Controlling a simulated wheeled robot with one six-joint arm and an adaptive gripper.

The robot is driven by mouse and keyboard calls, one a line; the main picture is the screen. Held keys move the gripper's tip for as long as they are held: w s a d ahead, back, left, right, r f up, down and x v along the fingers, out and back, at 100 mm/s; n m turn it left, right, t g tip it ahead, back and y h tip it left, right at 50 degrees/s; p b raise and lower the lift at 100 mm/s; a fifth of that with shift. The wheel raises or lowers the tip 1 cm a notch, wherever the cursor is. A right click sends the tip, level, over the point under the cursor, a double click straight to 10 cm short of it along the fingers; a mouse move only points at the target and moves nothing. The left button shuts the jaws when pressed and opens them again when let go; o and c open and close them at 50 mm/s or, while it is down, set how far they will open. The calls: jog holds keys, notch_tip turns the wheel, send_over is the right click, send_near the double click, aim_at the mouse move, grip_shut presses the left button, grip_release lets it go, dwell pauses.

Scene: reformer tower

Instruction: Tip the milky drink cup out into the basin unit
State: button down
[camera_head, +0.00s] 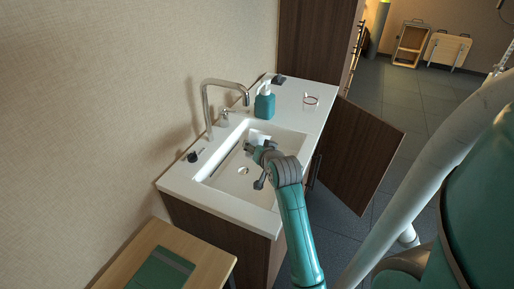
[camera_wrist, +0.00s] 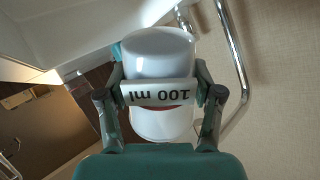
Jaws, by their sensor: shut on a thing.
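My gripper (camera_head: 258,148) is over the sink basin, low and near its back end. It is shut on a white cup (camera_head: 259,136). In the wrist view, the fingers of my gripper (camera_wrist: 161,92) press on both sides of the white cup (camera_wrist: 158,65). A "100 ml" label on it reads upside down there, with a reddish band just below. I cannot tell whether the cup's rounded end shows its mouth or its base, and no liquid is visible. The basin unit (camera_head: 222,203) has a white top and a dark wood front.
A curved chrome tap (camera_head: 207,105) rises at the basin's left side; its pipe passes close by the cup in the wrist view. A teal soap bottle (camera_head: 264,103) and a small ring-shaped holder (camera_head: 311,99) stand behind the basin. A dark cabinet door (camera_head: 360,155) hangs open at right.

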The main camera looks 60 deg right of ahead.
jog(key=shift+a+r+m+y, duration=0.1)
jog(key=shift+m+y, duration=0.2)
jog(key=shift+y, duration=0.2)
dwell(0.3)
jog(key=shift+r, duration=0.1)
jog(key=shift+m+y, duration=0.3)
jog(key=shift+y, duration=0.1)
jog(key=shift+g, duration=0.3)
jog(key=shift+y, duration=0.5)
jog(key=shift+m, duration=0.3)
jog(key=shift+y, duration=0.4)
